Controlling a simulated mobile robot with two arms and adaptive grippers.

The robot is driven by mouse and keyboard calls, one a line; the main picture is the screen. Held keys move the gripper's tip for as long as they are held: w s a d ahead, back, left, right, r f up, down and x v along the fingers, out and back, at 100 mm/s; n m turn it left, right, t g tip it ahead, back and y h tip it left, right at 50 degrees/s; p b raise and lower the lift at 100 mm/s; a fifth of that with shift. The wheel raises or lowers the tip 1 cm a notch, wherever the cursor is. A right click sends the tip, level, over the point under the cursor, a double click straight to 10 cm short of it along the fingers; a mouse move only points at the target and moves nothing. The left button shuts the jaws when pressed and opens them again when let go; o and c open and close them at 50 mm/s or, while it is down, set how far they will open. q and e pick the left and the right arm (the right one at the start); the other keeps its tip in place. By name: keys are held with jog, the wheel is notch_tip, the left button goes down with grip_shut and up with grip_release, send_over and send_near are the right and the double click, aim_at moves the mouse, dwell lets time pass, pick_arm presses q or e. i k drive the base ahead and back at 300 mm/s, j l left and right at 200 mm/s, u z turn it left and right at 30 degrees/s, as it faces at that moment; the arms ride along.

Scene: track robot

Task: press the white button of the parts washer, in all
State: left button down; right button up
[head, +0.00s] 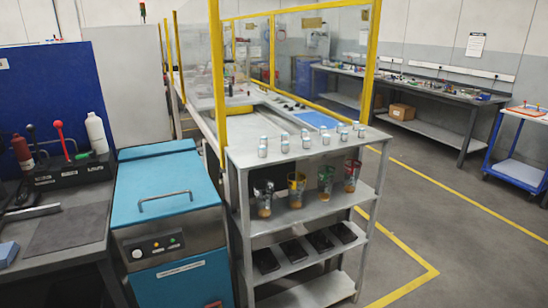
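The parts washer (168,190) is a blue-topped machine with a metal bar handle (166,197) on its lid, standing left of centre in the head view. The lid looks shut. Its grey front panel (165,243) faces me. The round white button (137,254) sits at the left end of that panel. Small lights and a dark control sit to its right. Neither of my grippers is in view, and nothing touches the button.
A workbench (65,230) with bottles and a tool holder adjoins the washer on the left. A grey shelf rack (300,155) with small jars, cups and dark trays stands close on the right. Open floor (450,240) lies further right.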

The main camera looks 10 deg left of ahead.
aim_at(137, 253)
jog(key=u, duration=1.45)
